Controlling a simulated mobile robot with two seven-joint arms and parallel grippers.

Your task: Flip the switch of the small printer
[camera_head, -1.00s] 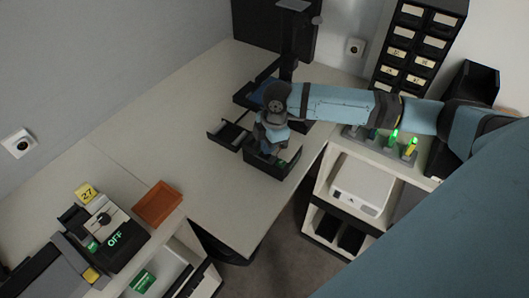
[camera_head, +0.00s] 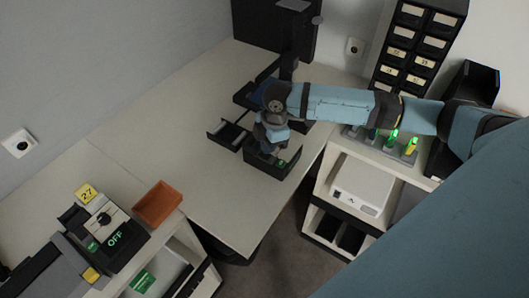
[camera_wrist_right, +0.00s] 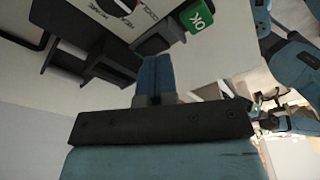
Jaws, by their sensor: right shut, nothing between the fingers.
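My right gripper (camera_head: 279,153) reaches in from the right over a small dark device (camera_head: 264,168) near the table's right edge; I take it for the small printer, but cannot confirm this. In the right wrist view the blue fingers (camera_wrist_right: 156,62) are shut and empty. Their tips are close to the device's dark edge, and I cannot tell if they touch. The switch itself is not clearly visible. My left gripper is out of view.
Dark trays (camera_head: 229,134) stand left of the device. A white box (camera_head: 362,184) sits on a shelf at right, below a rack with green-lit items (camera_head: 392,138). At lower left are an orange tray (camera_head: 158,203) and a machine reading OFF (camera_head: 115,240).

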